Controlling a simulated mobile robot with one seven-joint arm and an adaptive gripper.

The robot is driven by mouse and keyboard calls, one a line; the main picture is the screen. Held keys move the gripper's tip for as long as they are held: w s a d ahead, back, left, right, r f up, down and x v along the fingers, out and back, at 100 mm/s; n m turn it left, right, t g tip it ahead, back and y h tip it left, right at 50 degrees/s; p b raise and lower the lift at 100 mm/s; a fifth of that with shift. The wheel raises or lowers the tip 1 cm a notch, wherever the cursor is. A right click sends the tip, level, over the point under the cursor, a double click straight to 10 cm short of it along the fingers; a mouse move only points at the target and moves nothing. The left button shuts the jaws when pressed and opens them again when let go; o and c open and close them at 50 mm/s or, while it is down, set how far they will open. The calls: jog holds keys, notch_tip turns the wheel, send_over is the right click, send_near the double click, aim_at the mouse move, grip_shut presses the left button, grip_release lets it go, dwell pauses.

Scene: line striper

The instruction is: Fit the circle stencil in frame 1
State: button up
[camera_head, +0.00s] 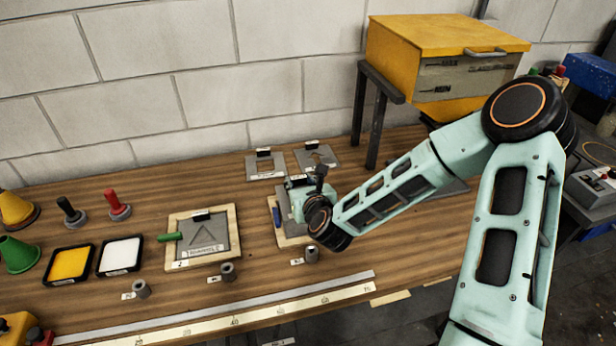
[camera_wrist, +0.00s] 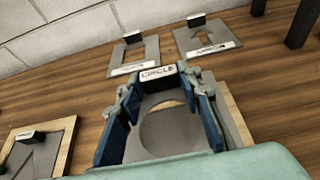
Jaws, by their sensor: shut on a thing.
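The circle stencil (camera_wrist: 135,150) is a grey plate with a round hole and a CIRCLE label, seen in the wrist view. My gripper (camera_wrist: 160,85) is shut on it, with a blue-padded finger on each side. Frame 1 (camera_head: 293,242) is the right-hand wooden frame on the bench, partly hidden by my gripper in the head view (camera_head: 308,190). Its wooden edge also shows in the wrist view (camera_wrist: 238,123), right of the fingers. The stencil is over this frame. I cannot tell whether it touches it or is seated.
A second wooden frame (camera_head: 175,225) at left holds a grey stencil, with a green handle at its left side. Two other stencils lie behind, one with a square opening (camera_head: 253,172), one with an arrow (camera_head: 330,160). Small cylinders (camera_head: 311,254) and a long ruler (camera_head: 230,322) lie in front.

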jog(key=shift+s+d+f, duration=0.1)
jog(key=shift+d+f, duration=0.05)
jog(key=shift+d, duration=0.1)
jog(key=shift+f+b, duration=1.3)
jog(key=shift+f, duration=0.5)
jog(key=shift+f+b, duration=1.25)
jog(key=shift+b, duration=0.05)
dwell(0.5)
jog(key=o, duration=1.3)
jog(key=shift+c, duration=0.2)
jog(key=shift+c, duration=0.4)
jog(key=shift+c, duration=0.8)
jog(key=shift+p+v, duration=0.95)
jog(key=shift+v, duration=3.05)
